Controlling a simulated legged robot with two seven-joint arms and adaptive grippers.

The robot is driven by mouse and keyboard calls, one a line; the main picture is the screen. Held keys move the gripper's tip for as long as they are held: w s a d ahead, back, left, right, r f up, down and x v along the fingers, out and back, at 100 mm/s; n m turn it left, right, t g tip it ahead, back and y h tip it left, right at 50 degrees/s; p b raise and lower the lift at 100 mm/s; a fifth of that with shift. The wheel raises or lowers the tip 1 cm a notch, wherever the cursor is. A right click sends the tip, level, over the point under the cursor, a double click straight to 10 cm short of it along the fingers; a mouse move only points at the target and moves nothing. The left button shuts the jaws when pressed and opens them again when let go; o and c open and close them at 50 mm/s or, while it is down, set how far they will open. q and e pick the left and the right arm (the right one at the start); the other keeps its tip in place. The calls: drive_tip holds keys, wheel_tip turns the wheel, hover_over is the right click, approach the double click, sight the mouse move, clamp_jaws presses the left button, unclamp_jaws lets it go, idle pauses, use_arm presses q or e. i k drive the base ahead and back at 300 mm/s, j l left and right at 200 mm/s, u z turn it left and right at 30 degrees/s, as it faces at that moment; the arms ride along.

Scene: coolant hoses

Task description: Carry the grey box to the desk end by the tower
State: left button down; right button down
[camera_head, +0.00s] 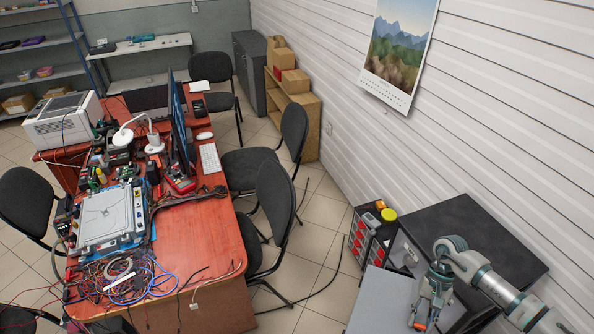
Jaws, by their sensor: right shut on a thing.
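A light grey, flat-topped box (378,302) shows at the bottom, right of centre, cut off by the lower edge of the view. My right gripper (421,318) comes in from the lower right, points down and is shut at the right edge of this box. The fingertips are small, and what lies under the box is hidden. The red-brown desk (213,258) stands at the left with much gear on it. I cannot tell which thing is the tower. My left gripper is not in view.
A dark cabinet (487,240) stands beside my right arm, along the white wall. A black rack with red round parts (360,237) and a yellow-lidded jar (388,215) are next to it. Black chairs (272,218) line the desk's right side. A cable crosses the tiled floor.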

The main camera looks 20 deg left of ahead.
sight(192, 252)
drive_tip(key=u, duration=0.75)
drive_tip(key=i+u, duration=0.1)
drive_tip(key=u, duration=0.25)
drive_tip(key=i+j+u, duration=0.1)
drive_tip(key=u, duration=0.65)
drive_tip(key=i, duration=0.05)
